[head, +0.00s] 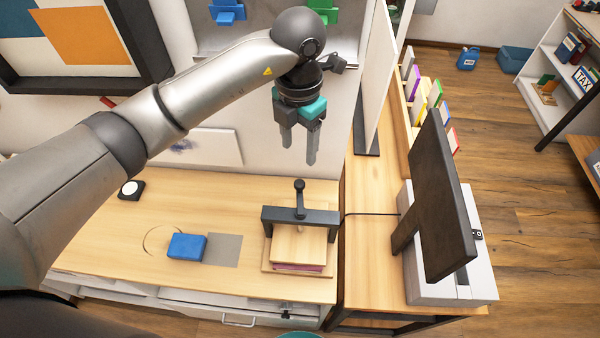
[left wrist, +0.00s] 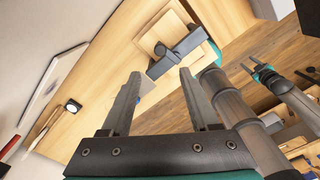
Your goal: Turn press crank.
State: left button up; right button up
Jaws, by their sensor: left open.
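The press (head: 325,216) stands near the right end of the wooden desk, a dark bridge frame over wooden boards. Its crank (head: 299,186) is a dark upright lever with a round knob on top of the frame. The press also shows in the left wrist view (left wrist: 178,54), beyond my fingertips, its crank knob (left wrist: 160,49) turned toward me. My left gripper (head: 298,153) is open and empty, fingers pointing down, above the crank and apart from it. My right gripper (left wrist: 257,70) shows small in the left wrist view, away from the press; its jaws are unclear.
A blue block (head: 187,246) and a grey square (head: 224,249) lie left of the press. A dark monitor (head: 437,200) stands on the right-hand desk. A wall and upright panel (head: 373,85) rise behind.

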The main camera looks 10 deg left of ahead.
aim_at(299, 183)
pick_arm(q)
notch_tip(299, 183, down, 12)
jog(key=shift+r+p, duration=0.2)
jog(key=shift+p, duration=0.4)
jog(key=shift+c, duration=0.2)
grip_shut()
